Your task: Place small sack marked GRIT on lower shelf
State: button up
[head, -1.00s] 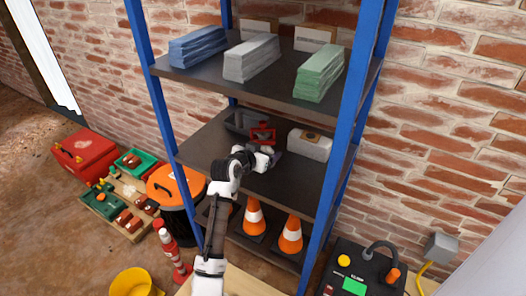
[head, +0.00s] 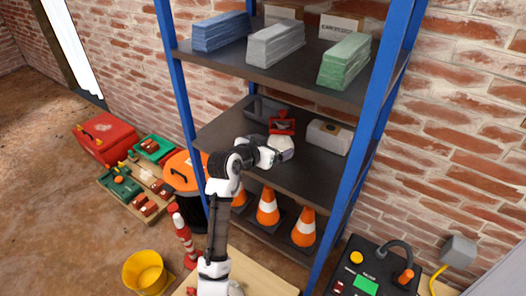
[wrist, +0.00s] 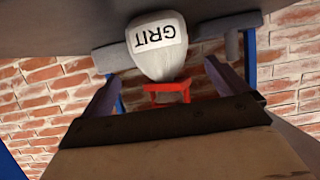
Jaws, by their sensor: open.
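The small pale sack marked GRIT (head: 284,144) stands on the lower shelf (head: 222,132), the dark middle board of the blue rack. In the wrist view, which is upside down, the sack (wrist: 158,58) shows its label inverted and its base against the dark shelf surface (wrist: 50,22). My gripper (head: 272,154) is at the sack's near side. In the wrist view the two grey fingers of my gripper (wrist: 162,82) are spread apart, one on each side of the sack's top, with gaps between. Part of the sack is hidden behind the gripper in the head view.
A red object (head: 282,124) and a grey tray (head: 262,108) stand behind the sack; a larger pale pack (head: 330,137) lies to its right. Blue posts (head: 365,140) frame the shelf. The upper shelf (head: 270,75) holds blue, grey and green stacks. Traffic cones (head: 267,207) stand below.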

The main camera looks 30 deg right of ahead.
jog(key=shift+b+v, duration=0.3)
jog(key=shift+v, duration=2.05)
